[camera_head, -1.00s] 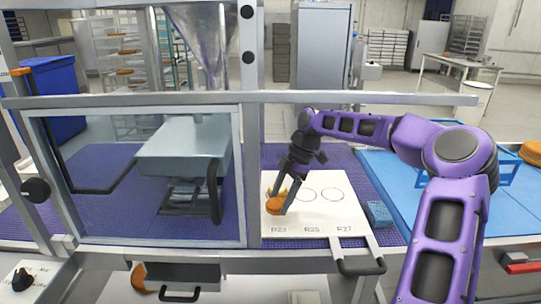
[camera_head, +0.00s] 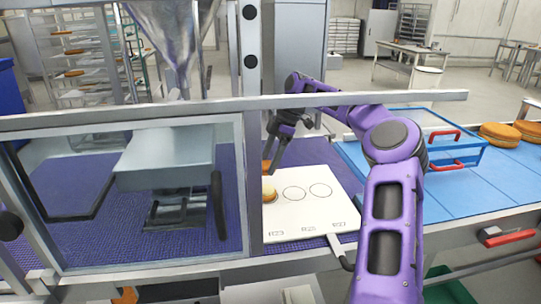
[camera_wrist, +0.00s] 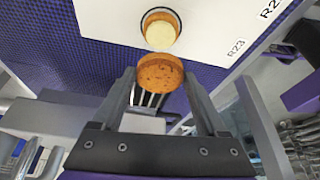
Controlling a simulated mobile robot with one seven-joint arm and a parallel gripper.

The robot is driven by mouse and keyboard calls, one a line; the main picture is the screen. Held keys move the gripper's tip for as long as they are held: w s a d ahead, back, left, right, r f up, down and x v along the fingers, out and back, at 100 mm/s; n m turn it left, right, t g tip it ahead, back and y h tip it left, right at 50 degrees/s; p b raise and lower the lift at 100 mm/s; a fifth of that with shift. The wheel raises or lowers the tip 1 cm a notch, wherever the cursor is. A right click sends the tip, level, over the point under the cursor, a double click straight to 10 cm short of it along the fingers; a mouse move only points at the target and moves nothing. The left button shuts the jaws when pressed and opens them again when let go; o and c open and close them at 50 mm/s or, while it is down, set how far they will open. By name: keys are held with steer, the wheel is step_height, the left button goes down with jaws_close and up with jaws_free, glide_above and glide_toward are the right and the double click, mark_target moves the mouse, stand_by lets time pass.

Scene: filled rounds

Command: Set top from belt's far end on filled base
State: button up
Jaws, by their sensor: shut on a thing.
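My gripper (camera_head: 272,160) is shut on a brown round top (camera_wrist: 160,73), which sits between the two fingers in the wrist view. In the head view the held top (camera_head: 266,167) shows only in part, beside the grey post. The filled base (camera_head: 268,189), a round with pale cream on it, sits on the left circle of the white board (camera_head: 330,212). It also shows in the wrist view (camera_wrist: 160,32), just past the held top. The top is apart from the base in the head view, behind it and a little higher.
Two empty circles are on the board, right of the base. The blue belt (camera_head: 497,188) at right carries several brown rounds (camera_head: 501,133) and a blue frame with red handles (camera_head: 440,140). A metal bar (camera_head: 380,99) crosses above. The filling machine (camera_head: 165,160) stands left.

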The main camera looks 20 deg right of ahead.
steer(key=shift+w+d+r, duration=0.1)
steer(key=shift+d+r, duration=0.05)
steer(key=shift+r, duration=0.1)
steer(key=shift+f, duration=3)
steer(key=shift+f+b, duration=0.4)
steer(key=shift+f, duration=0.35)
steer(key=o, duration=0.8)
